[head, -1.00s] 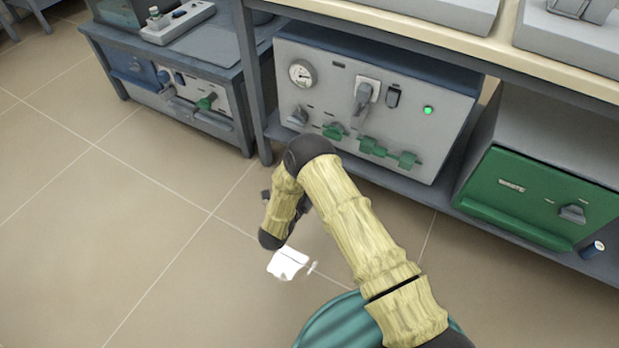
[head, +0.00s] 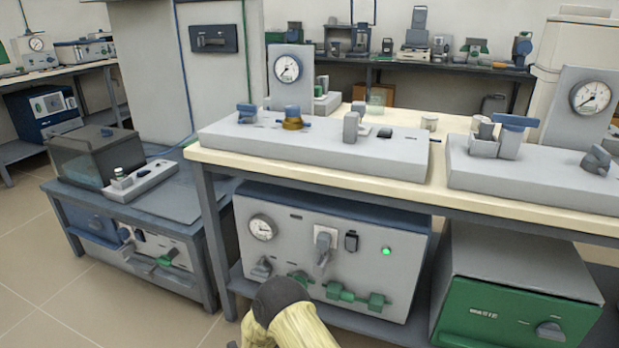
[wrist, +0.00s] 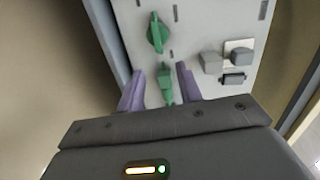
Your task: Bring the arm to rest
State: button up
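My arm, with a yellowish wood-like cover, shows at the bottom of the head view, only its upper bend in sight. My gripper (wrist: 158,90) shows in the wrist view, its two purple fingers apart with nothing visible held between them. Past the fingertips is the grey front of a unit (head: 285,240) with green handles (wrist: 155,32). One green handle shows in the gap between the fingers, but I cannot tell how far off it is. In the head view the gripper is out of sight below the frame.
The grey unit with gauge and green light stands on the lower shelf of a bench (head: 330,160). A green-fronted waste box (head: 500,315) stands to its right. A lower dark table (head: 150,200) is at left. Open tiled floor (head: 40,300) lies at front left.

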jog(key=w+d+r+n+g+y+p, duration=0.2)
jog(key=d+r+n+g+y+p, duration=0.15)
jog(key=r+n, duration=0.45)
jog(key=w+d+r+n+g+y+p, duration=0.1)
jog(key=d+r+n+g+y+p, duration=0.2)
jog(key=r, duration=0.9)
jog(key=s+d+r+n+g+h+p, duration=0.1)
jog(key=s+d+r+n+g+p, duration=0.2)
jog(key=s+d, duration=0.4)
jog(key=s+d+r+n+g, duration=0.2)
jog(key=s+d+r+n, duration=0.3)
jog(key=s, duration=0.5)
jog(key=s+d+r+n+g+h+p, duration=0.1)
jog(key=s+d+r+n+g+p, duration=0.1)
jog(key=s+d+r, duration=0.45)
jog(key=w+p+v, duration=0.2)
jog(key=p+v, duration=0.9)
jog(key=p, duration=0.1)
jog(key=w+r+p+v, duration=0.1)
jog(key=w+p+v, duration=0.2)
jog(key=p+v, duration=0.9)
jog(key=w+r+p+v, duration=0.1)
jog(key=w+p+v, duration=0.1)
jog(key=p+v, duration=1)
jog(key=shift+w+p, duration=0.35)
jog(key=shift+p, duration=0.1)
jog(key=shift+f, duration=0.1)
